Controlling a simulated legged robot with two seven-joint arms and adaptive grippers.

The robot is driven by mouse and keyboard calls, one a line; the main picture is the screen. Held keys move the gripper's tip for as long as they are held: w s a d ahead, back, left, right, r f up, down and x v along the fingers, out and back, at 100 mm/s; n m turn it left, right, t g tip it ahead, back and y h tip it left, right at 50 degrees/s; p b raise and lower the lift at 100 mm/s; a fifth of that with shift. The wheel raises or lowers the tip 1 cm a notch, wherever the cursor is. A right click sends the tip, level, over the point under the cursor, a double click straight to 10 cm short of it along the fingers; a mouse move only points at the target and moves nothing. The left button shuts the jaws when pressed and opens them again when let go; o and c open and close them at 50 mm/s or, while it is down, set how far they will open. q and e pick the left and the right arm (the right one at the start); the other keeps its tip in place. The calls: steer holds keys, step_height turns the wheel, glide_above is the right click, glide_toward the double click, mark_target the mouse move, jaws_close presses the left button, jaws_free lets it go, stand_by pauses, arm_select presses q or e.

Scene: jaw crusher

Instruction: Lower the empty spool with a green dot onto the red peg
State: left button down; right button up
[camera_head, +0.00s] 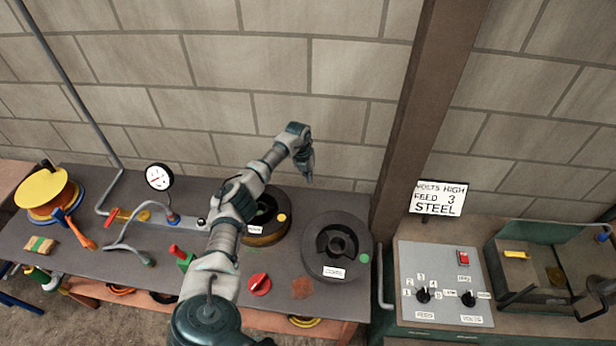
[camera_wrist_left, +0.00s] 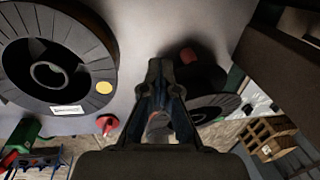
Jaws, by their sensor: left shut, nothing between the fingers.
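The black spool (camera_head: 318,262) with a green dot (camera_head: 364,258) and a white label lies flat on the grey bench, right of centre. In the left wrist view a dark spool rim (camera_wrist_left: 207,101) shows, partly behind my gripper. My left gripper (camera_head: 308,172) is shut and empty, pointing down above and behind this spool, apart from it. It also shows in the wrist view (camera_wrist_left: 158,122). A dark red spot (camera_wrist_left: 188,55) beyond my gripper in the wrist view is unclear. My right gripper is out of view.
A yellow-dotted spool (camera_head: 268,234) lies beside my left arm, partly covered by it. A gauge (camera_head: 158,177), pipes and a yellow spool (camera_head: 42,190) are left. A control panel (camera_head: 446,282) stands right of the post (camera_head: 420,110).

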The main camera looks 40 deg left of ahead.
arm_select(q)
steer(key=c, duration=1.4)
jaws_free()
step_height(320, 180, up, 12)
steer(key=s+a, duration=0.1)
steer(key=shift+a+f, duration=0.15)
steer(key=shift+a, duration=0.2)
